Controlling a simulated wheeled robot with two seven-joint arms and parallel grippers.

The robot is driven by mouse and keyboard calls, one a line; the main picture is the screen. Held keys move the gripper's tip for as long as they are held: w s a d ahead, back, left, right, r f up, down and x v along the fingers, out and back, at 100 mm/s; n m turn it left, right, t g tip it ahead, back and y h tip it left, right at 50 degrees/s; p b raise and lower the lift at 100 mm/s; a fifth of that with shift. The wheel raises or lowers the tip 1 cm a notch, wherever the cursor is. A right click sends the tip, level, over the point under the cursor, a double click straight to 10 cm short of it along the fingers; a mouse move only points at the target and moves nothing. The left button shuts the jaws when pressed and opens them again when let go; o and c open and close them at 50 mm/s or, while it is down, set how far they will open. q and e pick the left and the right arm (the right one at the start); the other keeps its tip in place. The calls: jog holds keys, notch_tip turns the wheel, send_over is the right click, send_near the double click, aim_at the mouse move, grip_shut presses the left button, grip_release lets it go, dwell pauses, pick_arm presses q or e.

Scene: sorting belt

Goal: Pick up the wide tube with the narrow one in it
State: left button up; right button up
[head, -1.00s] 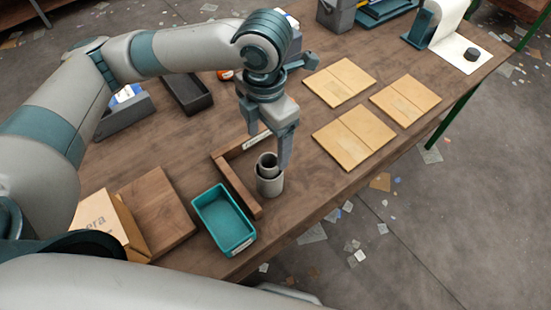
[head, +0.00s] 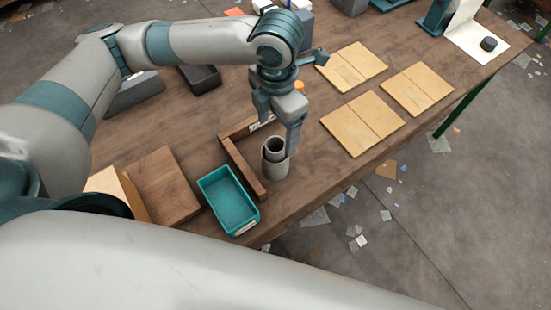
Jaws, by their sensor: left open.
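The wide tube (head: 274,169) is a grey-beige cylinder standing upright on the table near its front edge. The narrow tube (head: 275,144) is darker grey, stands inside it and sticks out above its rim. My left gripper (head: 278,134) points down at the tubes with its fingers apart. One finger comes down at the right side of the narrow tube, close to the wide tube's rim; I cannot tell whether it touches. The other finger is behind and to the left, higher in the picture. My right gripper is out of view.
A brown wooden corner frame (head: 241,168) stands just left of the tubes. A teal tray (head: 203,190) and a wooden block (head: 163,183) lie further left. Flat cardboard pieces (head: 362,124) lie to the right. The table's front edge is close to the tubes.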

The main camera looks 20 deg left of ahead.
aim_at(276, 148)
pick_arm(q)
notch_tip(276, 148, down, 9)
jog(key=shift+r+p, duration=0.2)
jog(key=shift+p, duration=0.7)
jog(key=shift+f, duration=0.1)
jog(key=shift+s+f+p, duration=0.2)
jog(key=shift+f+p, duration=0.25)
jog(key=shift+p, duration=0.05)
jog(key=f+p, duration=0.1)
jog(key=f, duration=0.2)
jog(key=shift+s, duration=0.2)
jog(key=shift+w+f, duration=0.1)
jog(key=shift+f, duration=0.45)
jog(key=c, duration=1.1)
